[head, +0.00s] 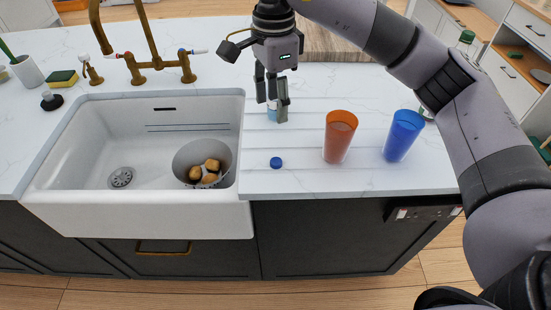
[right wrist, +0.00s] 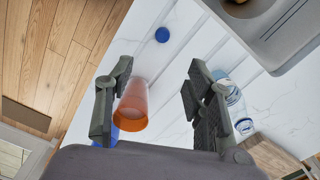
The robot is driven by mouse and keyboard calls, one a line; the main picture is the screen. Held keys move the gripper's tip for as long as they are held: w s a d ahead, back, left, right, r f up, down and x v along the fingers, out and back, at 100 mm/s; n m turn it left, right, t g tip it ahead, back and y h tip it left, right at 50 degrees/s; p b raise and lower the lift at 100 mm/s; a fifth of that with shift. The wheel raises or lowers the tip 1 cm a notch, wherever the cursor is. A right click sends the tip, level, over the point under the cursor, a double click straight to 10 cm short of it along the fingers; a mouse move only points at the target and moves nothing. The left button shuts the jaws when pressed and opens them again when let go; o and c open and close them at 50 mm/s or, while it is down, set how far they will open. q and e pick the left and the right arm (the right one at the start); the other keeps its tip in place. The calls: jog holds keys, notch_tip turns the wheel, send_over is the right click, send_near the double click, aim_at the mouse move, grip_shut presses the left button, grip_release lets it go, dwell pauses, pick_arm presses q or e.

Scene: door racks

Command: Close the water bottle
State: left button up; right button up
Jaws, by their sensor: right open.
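The clear water bottle (right wrist: 234,105) with a blue label shows in the right wrist view, just outside the right-hand finger. In the head view my fingers hide most of the bottle (head: 271,114). The loose blue cap (head: 276,162) lies on the counter in front of the gripper; it also shows in the right wrist view (right wrist: 162,35). My right gripper (head: 271,105) points down over the counter right of the sink. Its fingers (right wrist: 160,75) are apart with nothing held between them. My left gripper is not in view.
An orange cup (head: 340,137) and a blue cup (head: 403,136) stand right of the cap. The white sink (head: 140,220) at left holds a bowl (head: 186,154) with brown food-like pieces. A wooden board (head: 330,45) lies behind the gripper. Counter around the cap is clear.

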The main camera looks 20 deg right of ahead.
jog(key=p, duration=0.3)
send_over(276, 161)
jog(key=f, duration=1.2)
jog(key=shift+s+a, duration=0.25)
jog(key=shift+a, duration=0.05)
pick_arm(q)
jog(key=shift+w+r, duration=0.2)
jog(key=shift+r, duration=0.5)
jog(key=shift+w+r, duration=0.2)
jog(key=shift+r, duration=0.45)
pick_arm(e)
jog(key=shift+f, duration=0.2)
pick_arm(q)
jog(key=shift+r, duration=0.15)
pick_arm(e)
jog(key=shift+f, duration=0.1)
jog(key=f, duration=0.1)
jog(key=f+p, duration=0.1)
jog(key=f, duration=0.1)
jog(key=f+p, duration=0.1)
jog(key=shift+w+d+f, duration=0.2)
jog(key=shift+d, duration=0.15)
jog(key=shift+f, duration=0.3)
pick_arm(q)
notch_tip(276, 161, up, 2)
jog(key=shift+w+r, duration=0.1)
